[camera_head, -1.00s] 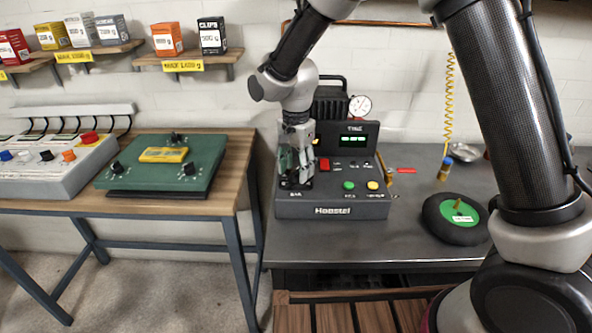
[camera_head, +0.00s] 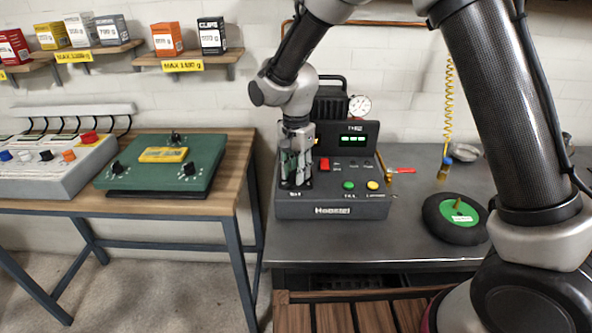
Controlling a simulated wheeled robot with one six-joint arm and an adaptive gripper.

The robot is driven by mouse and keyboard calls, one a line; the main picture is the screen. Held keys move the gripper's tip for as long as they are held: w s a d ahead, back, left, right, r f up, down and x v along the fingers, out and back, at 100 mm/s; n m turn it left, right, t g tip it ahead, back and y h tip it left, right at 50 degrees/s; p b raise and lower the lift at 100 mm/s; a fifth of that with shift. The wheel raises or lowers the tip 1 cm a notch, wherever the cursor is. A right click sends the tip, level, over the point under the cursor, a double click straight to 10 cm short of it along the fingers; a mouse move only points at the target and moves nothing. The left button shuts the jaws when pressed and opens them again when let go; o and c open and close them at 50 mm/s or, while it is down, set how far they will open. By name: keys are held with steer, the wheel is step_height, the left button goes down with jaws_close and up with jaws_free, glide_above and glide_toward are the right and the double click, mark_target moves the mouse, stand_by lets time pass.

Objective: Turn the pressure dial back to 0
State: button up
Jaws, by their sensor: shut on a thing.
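A dark grey compressor unit (camera_head: 332,210) stands on the grey metal bench. It has a lit green display (camera_head: 353,140), a red switch (camera_head: 324,163), a green button (camera_head: 348,185) and a yellow button (camera_head: 372,184). My gripper (camera_head: 296,182) points down at the left part of its sloped panel. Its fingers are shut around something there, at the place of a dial. The fingers hide the dial, so its pointer and setting cannot be read. A round white gauge (camera_head: 360,106) sits behind the display; its needle is too small to read.
A black wheel with a green hub (camera_head: 457,218) lies to the right on the bench (camera_head: 420,170). A coiled yellow hose (camera_head: 449,100) hangs above it. A green panel with black knobs (camera_head: 165,165) stands on the wooden table at left.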

steer(key=n, duration=1.1)
steer(key=shift+n, duration=0.3)
steer(key=n, duration=0.3)
steer(key=shift+n, duration=0.4)
steer(key=n, duration=1.3)
steer(key=shift+n, duration=0.7)
